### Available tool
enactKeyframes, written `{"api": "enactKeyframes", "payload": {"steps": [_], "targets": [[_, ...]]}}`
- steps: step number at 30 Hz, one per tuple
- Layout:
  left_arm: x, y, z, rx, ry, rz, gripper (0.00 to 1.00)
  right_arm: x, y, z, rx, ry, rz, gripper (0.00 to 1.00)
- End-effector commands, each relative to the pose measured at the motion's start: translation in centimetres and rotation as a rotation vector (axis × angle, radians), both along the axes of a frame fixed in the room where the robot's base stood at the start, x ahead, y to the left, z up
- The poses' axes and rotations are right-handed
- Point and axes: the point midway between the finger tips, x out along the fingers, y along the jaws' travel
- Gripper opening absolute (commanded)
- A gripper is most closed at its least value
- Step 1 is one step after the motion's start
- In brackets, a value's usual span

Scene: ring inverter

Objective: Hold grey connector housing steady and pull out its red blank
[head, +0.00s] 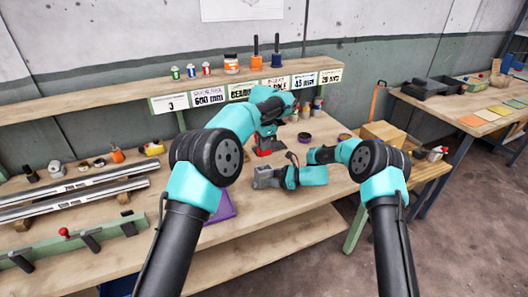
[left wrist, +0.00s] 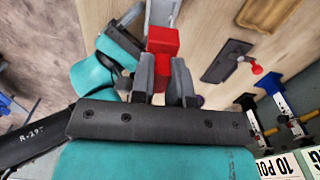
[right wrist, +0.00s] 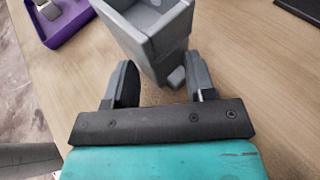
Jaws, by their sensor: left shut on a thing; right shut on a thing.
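The grey connector housing (head: 266,178) is held above the bench by my right gripper (head: 280,177). In the right wrist view the housing (right wrist: 160,55) sits between the two fingers (right wrist: 163,82), its open cavity facing up the picture, with no red visible inside. The red blank (head: 264,152) is in my left gripper (head: 265,143), above the housing in the head view, with a visible gap between them. In the left wrist view the blank (left wrist: 162,42) is clamped between the fingertips (left wrist: 162,70), and a pale grey part shows behind it.
A purple tray (head: 222,207) lies on the bench left of the housing. A small dark purple ring (head: 304,137) and several bottles stand farther back. Metal rails (head: 70,195) lie at left, and a cardboard box (head: 382,133) is at right. A labelled shelf (head: 200,85) runs behind.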

Motion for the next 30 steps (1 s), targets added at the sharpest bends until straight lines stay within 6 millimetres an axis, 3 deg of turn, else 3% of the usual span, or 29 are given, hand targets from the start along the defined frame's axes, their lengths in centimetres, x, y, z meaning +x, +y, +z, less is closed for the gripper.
{"api": "enactKeyframes", "payload": {"steps": [1, 14, 15, 24, 30], "targets": [[0.0, -0.01, 0.23, -0.001, 0.0, 0.0, 0.0, -0.67, 0.15, -1.57, -0.009, 0.026, 0.005, 0.37], [-0.01, 0.0, 0.31, 0.0, 0.0, 0.0, 0.0, -0.67, 0.15, -1.57, -0.009, 0.026, 0.005, 0.37], [0.0, 0.0, 0.3, 0.0, 0.0, 0.0, 0.0, -0.67, 0.15, -1.57, -0.009, 0.026, 0.005, 0.52], [-0.01, 0.0, 0.3, 0.0, 0.0, 0.0, 0.0, -0.69, 0.12, -1.58, -0.009, 0.026, 0.005, 0.8], [-0.01, 0.0, 0.29, 0.0, 0.0, 0.0, 0.0, -0.68, 0.05, -1.6, -0.008, 0.027, 0.004, 0.8]]}}
